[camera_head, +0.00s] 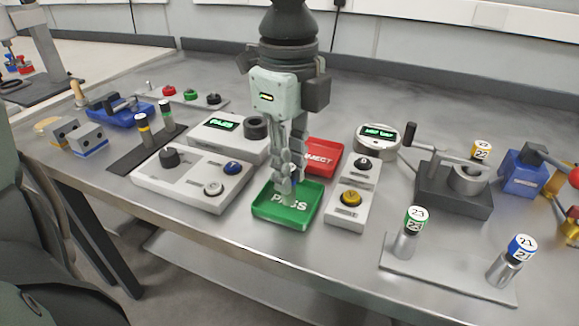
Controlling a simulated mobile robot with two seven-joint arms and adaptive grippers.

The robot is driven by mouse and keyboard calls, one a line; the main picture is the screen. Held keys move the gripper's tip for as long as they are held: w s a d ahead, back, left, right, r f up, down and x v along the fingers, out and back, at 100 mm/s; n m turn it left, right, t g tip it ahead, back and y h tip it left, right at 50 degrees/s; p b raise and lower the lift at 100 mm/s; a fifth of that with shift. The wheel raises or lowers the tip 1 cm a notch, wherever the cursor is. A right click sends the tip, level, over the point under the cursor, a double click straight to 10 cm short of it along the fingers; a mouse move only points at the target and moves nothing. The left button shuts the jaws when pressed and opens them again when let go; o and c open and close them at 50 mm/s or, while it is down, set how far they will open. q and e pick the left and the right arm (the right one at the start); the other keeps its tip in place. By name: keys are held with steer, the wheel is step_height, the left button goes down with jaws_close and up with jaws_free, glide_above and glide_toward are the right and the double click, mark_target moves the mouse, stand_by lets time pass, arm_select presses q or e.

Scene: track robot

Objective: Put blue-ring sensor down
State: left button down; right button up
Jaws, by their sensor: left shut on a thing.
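My left gripper (286,188) points straight down over the green PASS tray (266,211). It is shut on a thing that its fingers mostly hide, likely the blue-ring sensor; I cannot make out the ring. The fingertips are low over the tray; whether the held thing touches its floor I cannot tell. A yellow-ring sensor (144,130) and a green-ring sensor (166,116) stand upright on a dark strip (128,160) at the left. My right gripper is not in view.
The red REJECT tray (322,157) is behind the green tray. A button box (352,190) stands close on the right, a control box (190,185) on the left. Capped cylinders stand on a plate (445,271) at the right front.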

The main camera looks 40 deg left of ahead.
arm_select(q)
steer(key=c, duration=1.4)
jaws_free()
step_height(320, 180, up, 12)
steer(key=shift+r, duration=0.1)
